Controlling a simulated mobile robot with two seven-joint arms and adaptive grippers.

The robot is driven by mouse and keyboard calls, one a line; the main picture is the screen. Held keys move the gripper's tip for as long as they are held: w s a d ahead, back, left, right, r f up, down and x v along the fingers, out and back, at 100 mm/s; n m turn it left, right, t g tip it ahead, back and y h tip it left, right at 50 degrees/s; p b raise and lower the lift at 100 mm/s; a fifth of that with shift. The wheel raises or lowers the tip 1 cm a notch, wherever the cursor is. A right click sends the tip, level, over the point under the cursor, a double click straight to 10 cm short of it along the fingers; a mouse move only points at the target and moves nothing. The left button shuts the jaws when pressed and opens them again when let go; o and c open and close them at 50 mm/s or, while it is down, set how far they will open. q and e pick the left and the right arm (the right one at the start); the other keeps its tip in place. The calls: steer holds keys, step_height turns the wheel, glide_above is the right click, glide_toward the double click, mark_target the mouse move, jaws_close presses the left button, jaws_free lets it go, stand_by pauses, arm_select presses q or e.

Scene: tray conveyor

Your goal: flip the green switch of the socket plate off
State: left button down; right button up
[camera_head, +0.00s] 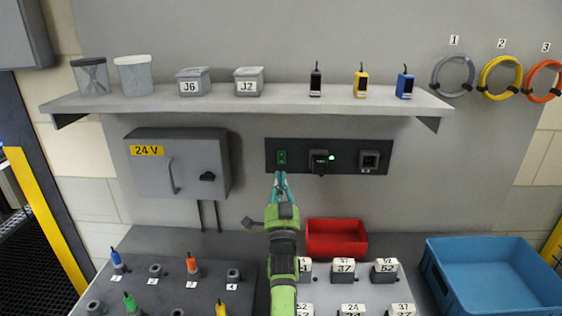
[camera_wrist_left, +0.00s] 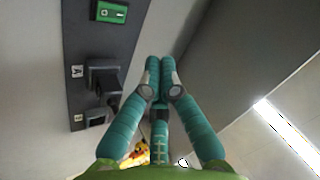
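The dark socket plate (camera_head: 300,167) is on the back wall under the shelf. The green switch (camera_head: 282,157) is at its left end; in the left wrist view it shows at the top left (camera_wrist_left: 110,12). Contact with the wall cannot be told. My right gripper is not in view.
A shelf (camera_head: 250,104) with tubs and small devices overhangs the plate. A grey 24 V box (camera_head: 183,190) is to the left. Below are a red bin (camera_head: 336,252), a blue crate (camera_head: 487,245), and labelled blocks and pegs on the bench.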

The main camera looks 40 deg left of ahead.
arm_select(q)
steer(key=w+a+b, duration=0.1)
steer(key=b, duration=0.6)
glide_toward(281, 154)
steer(key=x, duration=0.4)
steer(key=shift+w+a+r, duration=0.15)
steer(key=shift+a, duration=0.05)
steer(key=shift+w+a+r, duration=0.1)
steer(key=shift+w+r, duration=0.05)
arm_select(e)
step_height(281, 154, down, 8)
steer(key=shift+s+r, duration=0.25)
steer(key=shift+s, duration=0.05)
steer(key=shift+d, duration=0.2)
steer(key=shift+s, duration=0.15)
arm_select(q)
steer(key=shift+b, duration=0.3)
